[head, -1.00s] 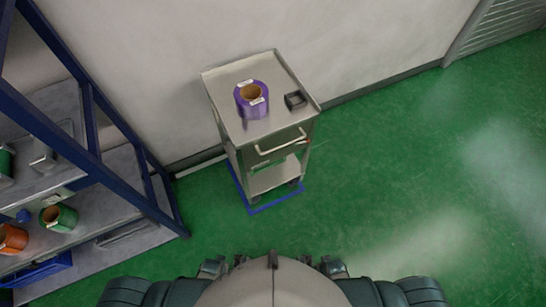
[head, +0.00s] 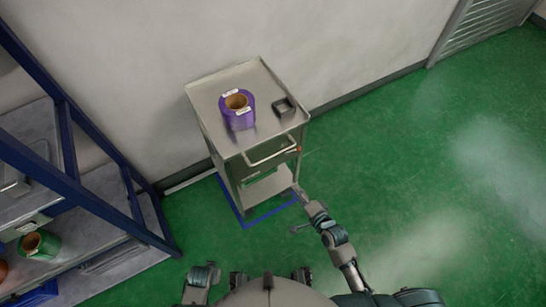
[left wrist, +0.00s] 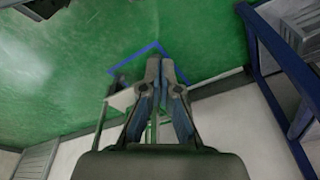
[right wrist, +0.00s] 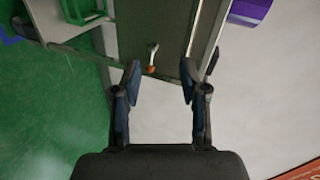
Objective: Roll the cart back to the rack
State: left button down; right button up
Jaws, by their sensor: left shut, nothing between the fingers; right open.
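The metal cart (head: 205,110) stands against the wall, upright, inside a blue floor outline. A purple roll (head: 238,120) and a small dark tray (head: 284,106) sit on its top. Its front handle (head: 272,153) is bare. The blue-framed rack (head: 75,128) is at the left. My right gripper (head: 298,190) reaches in by the cart's front right side, below the handle. In the right wrist view its fingers (right wrist: 160,75) are open with nothing between them, facing the cart's front and an orange-tipped lever (right wrist: 152,60). My left gripper's fingers (left wrist: 167,65) are shut and empty, away from the cart.
The rack holds a green roll (head: 40,243) and other items on its shelves. Green floor (head: 400,170) is open to the right of the cart. A grey slatted panel (head: 485,40) is at the far right wall.

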aim_at(274, 156)
jog(key=shift+m+t+y, duration=0.5)
jog(key=shift+m+t, duration=0.1)
jog(key=shift+m, duration=0.2)
jog(key=r+b+x, duration=0.1)
jog(key=x, duration=0.4)
jog(key=r+b+x, duration=0.1)
jog(key=x, duration=0.5)
jog(key=r+b+x, duration=0.1)
jog(key=x, duration=0.4)
jog(key=shift+w+a+r, duration=0.3)
jog(key=shift+w+a, duration=0.15)
jog(key=shift+w, duration=0.2)
jog(key=shift+w+a, duration=0.2)
jog(key=shift+w, duration=0.2)
pick_arm(q)
notch_tip(274, 156, up, 11)
jog(key=shift+s+a, duration=0.25)
jog(key=shift+s, duration=0.2)
pick_arm(e)
grip_shut()
